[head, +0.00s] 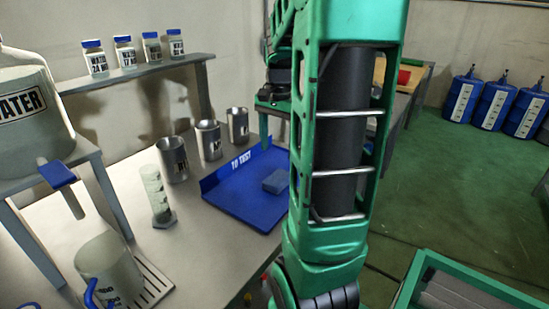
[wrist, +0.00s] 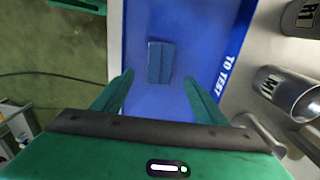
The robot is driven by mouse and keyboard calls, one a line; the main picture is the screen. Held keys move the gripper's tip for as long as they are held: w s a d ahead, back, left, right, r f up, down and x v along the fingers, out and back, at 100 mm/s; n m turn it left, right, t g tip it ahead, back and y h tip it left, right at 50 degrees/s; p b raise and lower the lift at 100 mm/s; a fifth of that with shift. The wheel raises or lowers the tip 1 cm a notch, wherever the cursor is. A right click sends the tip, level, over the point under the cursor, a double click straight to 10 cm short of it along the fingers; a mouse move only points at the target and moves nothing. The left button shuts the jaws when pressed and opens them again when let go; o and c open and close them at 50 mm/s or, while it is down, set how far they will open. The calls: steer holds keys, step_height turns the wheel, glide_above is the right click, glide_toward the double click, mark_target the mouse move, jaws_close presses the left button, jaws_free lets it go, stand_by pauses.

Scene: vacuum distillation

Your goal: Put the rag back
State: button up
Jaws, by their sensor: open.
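A small blue-grey folded block, which looks like the rag (head: 275,181), lies flat in the blue tray marked TO TEST (head: 232,199). In the wrist view the rag (wrist: 160,62) shows just beyond and between my fingertips, on the bare tray floor (wrist: 140,25). My gripper (wrist: 157,78) is open and empty, pointing down above the tray and apart from the rag. In the head view part of my gripper (head: 264,125) shows behind my arm, which hides the tray's right side.
Metal beakers (head: 208,140) stand along the tray's far left side. A graduated cylinder (head: 156,196), a grey jug (head: 108,265) on a drain grate and a large WATER vessel (head: 30,105) are at left. Labelled bottles (head: 125,52) stand on a shelf. Blue drums (head: 495,103) are far right.

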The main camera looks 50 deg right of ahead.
steer(key=s+a+f+n, duration=0.4)
steer(key=s+a+n, duration=0.6)
steer(key=s+a, duration=0.3)
steer(key=a, duration=0.3)
steer(key=shift+s+a+n, duration=0.15)
steer(key=shift+s+n, duration=0.15)
steer(key=shift+s, duration=0.1)
stand_by(0.3)
